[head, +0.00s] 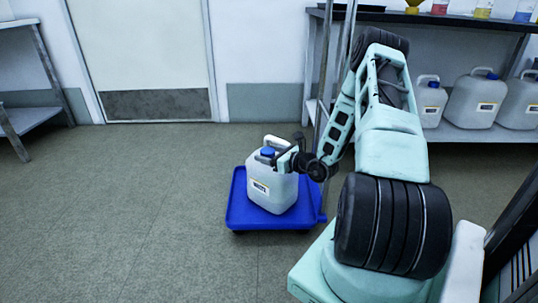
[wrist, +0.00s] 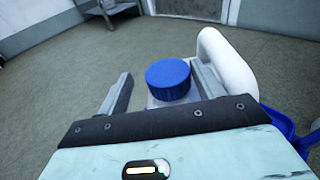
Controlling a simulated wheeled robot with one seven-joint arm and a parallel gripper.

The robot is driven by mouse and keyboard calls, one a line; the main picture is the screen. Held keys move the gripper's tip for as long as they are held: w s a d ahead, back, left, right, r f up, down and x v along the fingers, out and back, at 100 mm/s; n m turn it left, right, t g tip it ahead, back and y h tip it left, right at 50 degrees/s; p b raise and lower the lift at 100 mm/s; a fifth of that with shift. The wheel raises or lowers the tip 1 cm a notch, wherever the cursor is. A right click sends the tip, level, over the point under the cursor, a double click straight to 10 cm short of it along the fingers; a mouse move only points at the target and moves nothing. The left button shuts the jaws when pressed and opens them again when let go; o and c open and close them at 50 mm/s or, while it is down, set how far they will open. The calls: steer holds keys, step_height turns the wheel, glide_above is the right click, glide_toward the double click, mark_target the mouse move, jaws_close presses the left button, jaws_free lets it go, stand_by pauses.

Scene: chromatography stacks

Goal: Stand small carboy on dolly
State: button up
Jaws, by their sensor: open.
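The small carboy (head: 271,188) is whitish with a blue cap (head: 267,152) and a white top handle (head: 275,141). In the head view it stands upright on the blue dolly (head: 240,213), within its edges. My gripper (head: 283,158) is at the carboy's top, by the cap and handle. In the wrist view my gripper (wrist: 160,92) is open, its two fingers apart. The blue cap (wrist: 168,80) shows between them, and the white handle (wrist: 228,62) rises behind the right finger. The dolly's blue edge (wrist: 285,130) shows at the right. The carboy's lower body is hidden there.
A shelf unit (head: 470,137) at the right holds several carboys (head: 474,98) below and coloured bottles (head: 483,8) above. A door (head: 140,50) is in the back wall. A bench (head: 30,112) stands at the far left. The floor (head: 110,210) left of the dolly is clear.

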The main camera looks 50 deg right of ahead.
steer(key=s+r+p, duration=0.2)
steer(key=s+p, duration=0.4)
steer(key=s, duration=0.5)
steer(key=w+a+r+n+g+y, duration=0.3)
steer(key=a+r+n+y, duration=0.25)
steer(key=a, duration=0.45)
steer(key=w+a+r+n+g+y, duration=0.2)
steer(key=w+a+r+n+y, duration=0.15)
steer(key=a+n+y, duration=0.4)
steer(key=s+a+r+n+g, duration=0.2)
steer(key=a+n+g, duration=0.15)
steer(key=a, duration=0.35)
steer(key=s+a+r+n+g, duration=0.1)
steer(key=a+r+n+g, duration=0.1)
steer(key=a+g, duration=0.35)
steer(key=s+a+r+n+g+h, duration=0.1)
steer(key=s+a+r+n+h, duration=0.2)
steer(key=n, duration=0.9)
steer(key=s+a+r+n+g+h, duration=0.1)
steer(key=s+a+r+n+h, duration=0.3)
steer(key=s+a+n+h, duration=0.5)
steer(key=s+a+n, duration=0.3)
steer(key=s+a, duration=0.2)
steer(key=s, duration=0.2)
steer(key=shift+s+r+n+h, duration=0.15)
steer(key=shift+r+n+h, duration=0.1)
steer(key=shift+n+h, duration=0.1)
steer(key=shift+a, duration=0.1)
